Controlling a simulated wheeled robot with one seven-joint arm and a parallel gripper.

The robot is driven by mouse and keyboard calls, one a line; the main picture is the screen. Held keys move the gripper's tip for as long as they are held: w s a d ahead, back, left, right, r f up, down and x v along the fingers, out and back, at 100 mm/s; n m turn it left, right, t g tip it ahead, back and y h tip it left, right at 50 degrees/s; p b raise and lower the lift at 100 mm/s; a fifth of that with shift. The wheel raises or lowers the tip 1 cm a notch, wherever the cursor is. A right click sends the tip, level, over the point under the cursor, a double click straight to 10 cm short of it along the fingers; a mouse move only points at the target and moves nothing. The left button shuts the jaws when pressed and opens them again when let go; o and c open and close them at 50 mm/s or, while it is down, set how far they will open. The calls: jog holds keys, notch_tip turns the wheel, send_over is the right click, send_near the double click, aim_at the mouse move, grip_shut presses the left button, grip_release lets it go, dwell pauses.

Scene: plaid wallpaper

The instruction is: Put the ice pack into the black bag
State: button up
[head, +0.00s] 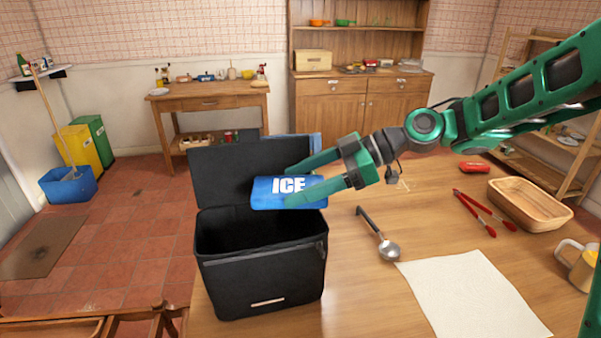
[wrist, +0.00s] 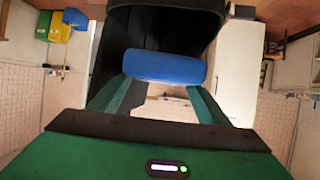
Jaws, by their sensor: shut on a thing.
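The blue ice pack (head: 270,198), marked "ICE", is held in the air by my green gripper (head: 301,182). My gripper is shut on it, with one finger at its far side and one at its near side. The black bag (head: 262,275) stands on the table with its lid raised at the back. In the head view the pack overlaps the right back part of the bag's opening and the lid. In the wrist view the ice pack (wrist: 165,67) lies between the fingertips, with the bag's dark inside (wrist: 160,25) beyond it. The bag's floor is hidden in shadow.
On the wooden table (head: 350,290), a ladle (head: 388,249) and a white cloth (head: 470,295) lie right of the bag. Red tongs (head: 475,212), a wooden basket (head: 530,203) and a mug (head: 583,268) are farther right. A blue item (head: 315,141) shows behind the lid.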

jog(key=shift+w+f, duration=0.1)
jog(key=shift+f, duration=1.85)
jog(key=o, duration=1.5)
jog(key=shift+d, duration=0.1)
jog(key=v, duration=1)
jog(key=shift+d+r, duration=0.15)
jog(key=shift+d, duration=0.1)
